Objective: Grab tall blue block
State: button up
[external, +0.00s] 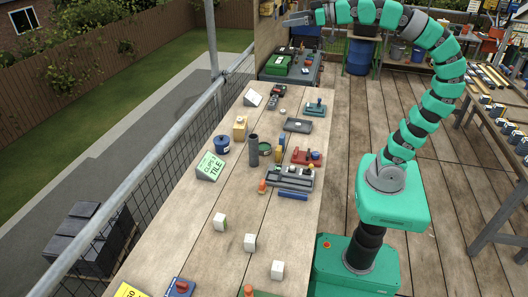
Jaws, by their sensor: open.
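A narrow upright blue block (282,140) stands on the wooden bench (205,255), behind the grey tray (290,177) and left of a red tool (306,156). It is small in the view, and its lower part is partly hidden. A flat blue bar (292,195) lies in front of the grey tray. My gripper (288,21) is at the top of the view, high above the far end of the bench and well away from the upright blue block. It points left, is open and shows nothing between its fingers.
A dark cylinder (253,150), a green round tin (265,149) and a blue can (222,145) stand left of the block. Several white cubes (250,242) sit nearer on clear wood. A metal rail (150,165) runs along the left.

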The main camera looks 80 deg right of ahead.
jog(key=c, duration=1.1)
jog(key=w+f+m+g+h+b, duration=0.2)
jog(key=w+f, duration=0.1)
jog(key=f, duration=0.5)
jog(key=w+f+m+g+h+b, duration=0.1)
jog(key=w+f+m+g+b, duration=0.15)
jog(key=f, duration=0.55)
jog(key=shift+c, duration=0.2)
jog(key=m+g+h+b, duration=0.7)
jog(key=m+g+h, duration=0.3)
jog(key=m, duration=0.4)
send_near(282, 136)
jog(key=shift+n+g+y, duration=0.25)
jog(key=shift+g+y, duration=0.15)
jog(key=shift+g, duration=0.05)
jog(key=x, duration=0.2)
jog(key=r+x, duration=0.1)
jog(key=x, duration=0.1)
jog(key=shift+s+d+f, duration=0.15)
jog(key=shift+d+f, duration=0.05)
jog(key=shift+d, duration=0.3)
jog(key=shift+w+f+b+x, duration=0.1)
jog(key=shift+w+b+x, duration=0.1)
jog(key=shift+x, duration=0.8)
jog(key=shift+w+f+b+x, duration=0.1)
jog(key=shift+b+x, duration=0.05)
jog(key=shift+x, duration=0.85)
jog(key=shift+w+b+x, duration=0.15)
jog(key=shift+b+x, duration=0.05)
jog(key=shift+x, duration=0.85)
